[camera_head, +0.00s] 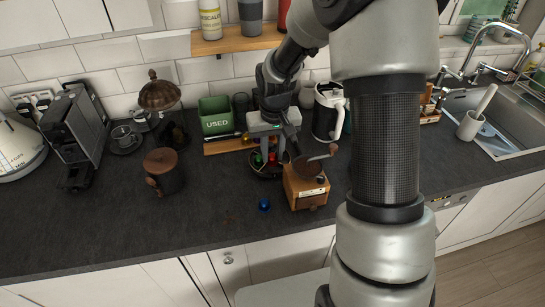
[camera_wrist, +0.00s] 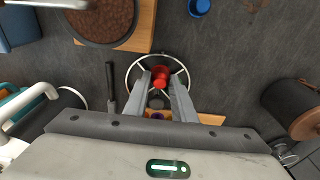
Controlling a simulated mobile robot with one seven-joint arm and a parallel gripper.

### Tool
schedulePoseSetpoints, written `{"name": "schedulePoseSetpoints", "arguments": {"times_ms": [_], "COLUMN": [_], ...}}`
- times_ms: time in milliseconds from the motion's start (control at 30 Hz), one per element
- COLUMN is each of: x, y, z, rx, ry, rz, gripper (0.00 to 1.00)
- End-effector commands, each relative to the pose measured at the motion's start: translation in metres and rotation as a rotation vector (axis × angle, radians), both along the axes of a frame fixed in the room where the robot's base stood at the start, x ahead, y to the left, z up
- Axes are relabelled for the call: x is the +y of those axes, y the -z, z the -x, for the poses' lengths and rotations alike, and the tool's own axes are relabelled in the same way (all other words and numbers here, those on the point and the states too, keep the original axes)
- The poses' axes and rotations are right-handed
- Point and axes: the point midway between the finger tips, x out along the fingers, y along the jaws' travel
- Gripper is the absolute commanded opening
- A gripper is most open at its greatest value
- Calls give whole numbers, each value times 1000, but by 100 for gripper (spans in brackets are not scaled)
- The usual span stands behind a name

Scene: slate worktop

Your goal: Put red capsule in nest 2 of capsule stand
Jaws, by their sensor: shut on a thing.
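The red capsule (camera_wrist: 160,76) is between the fingertips of my gripper (camera_wrist: 159,88), which is shut on it. In the head view, the capsule shows as a small red spot (camera_head: 272,158) below my gripper (camera_head: 266,148). It is over or inside a round wire holder (camera_wrist: 128,75); its exact height is unclear. A wooden strip, seemingly the capsule stand (camera_head: 228,146), lies behind the holder, with a gold capsule (camera_head: 246,137) near it. In the wrist view, my gripper mostly hides the strip (camera_wrist: 211,118) and a purple capsule (camera_wrist: 157,115). I cannot make out nest 2.
A wooden coffee grinder (camera_head: 305,188) stands close at right front of the holder. A blue capsule (camera_head: 264,205) lies on the open worktop in front. A green "USED" bin (camera_head: 215,117) and a white-and-black jug (camera_head: 327,112) stand behind. A dark lidded pot (camera_head: 164,173) is at left.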

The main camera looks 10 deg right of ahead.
Motion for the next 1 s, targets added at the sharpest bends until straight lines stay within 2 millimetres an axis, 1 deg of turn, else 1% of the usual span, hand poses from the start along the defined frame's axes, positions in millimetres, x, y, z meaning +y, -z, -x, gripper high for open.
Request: {"name": "schedulePoseSetpoints", "arguments": {"times_ms": [33, 133, 367, 733, 867, 900, 1000], "x": [0, 0, 0, 0, 0, 0, 0], "y": [10, 19, 19, 31, 32, 32, 33], "z": [1, 0, 0, 0, 0, 1, 1], "rx": [4, 2, 0, 0, 1, 2, 3], "ry": [-1, 0, 0, 0, 0, 0, 0], "rz": [-1, -1, 0, -1, 0, 0, 0], "gripper": [0, 0, 0, 0, 0, 28, 42]}}
